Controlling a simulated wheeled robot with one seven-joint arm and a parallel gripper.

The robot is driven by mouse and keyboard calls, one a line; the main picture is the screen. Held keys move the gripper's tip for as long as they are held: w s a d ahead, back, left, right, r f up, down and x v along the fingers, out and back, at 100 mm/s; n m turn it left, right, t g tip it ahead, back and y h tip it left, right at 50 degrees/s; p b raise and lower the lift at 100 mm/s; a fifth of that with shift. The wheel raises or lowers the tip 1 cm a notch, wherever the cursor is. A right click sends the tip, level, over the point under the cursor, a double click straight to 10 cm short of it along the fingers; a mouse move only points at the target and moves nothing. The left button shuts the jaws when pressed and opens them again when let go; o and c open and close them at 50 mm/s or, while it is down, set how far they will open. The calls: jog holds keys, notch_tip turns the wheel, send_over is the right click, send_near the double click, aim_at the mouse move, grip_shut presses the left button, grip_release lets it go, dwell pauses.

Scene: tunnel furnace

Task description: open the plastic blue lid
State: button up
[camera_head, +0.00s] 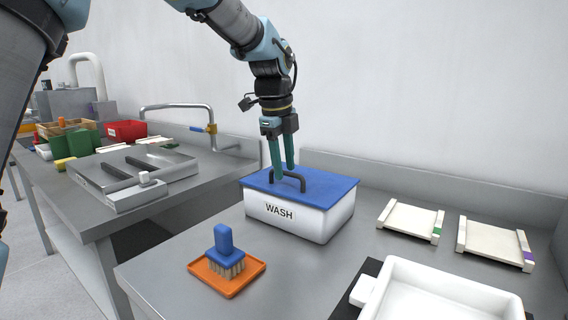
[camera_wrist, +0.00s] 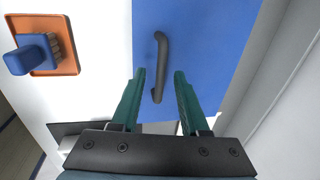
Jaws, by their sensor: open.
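The blue lid (camera_head: 325,187) lies flat on a white box labelled WASH (camera_head: 310,222) on the steel counter. A dark bar handle (camera_head: 290,178) stands on the lid. My gripper (camera_head: 284,178) points down over the lid at the handle, with its two green fingers apart. In the wrist view the handle (camera_wrist: 159,66) shows between and beyond the fingertips (camera_wrist: 159,72) on the blue lid (camera_wrist: 205,45). The handle's near end lies between the fingers. I cannot tell whether a finger touches it.
An orange tray (camera_head: 204,281) with a blue-handled brush (camera_head: 224,252) sits in front of the box. Two pale trays (camera_head: 408,218) (camera_head: 494,240) lie to its right, and a white basin (camera_head: 440,290) is at the front right. A sink tap (camera_head: 190,108) stands behind left.

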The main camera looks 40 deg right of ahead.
grip_shut()
dwell(1.4)
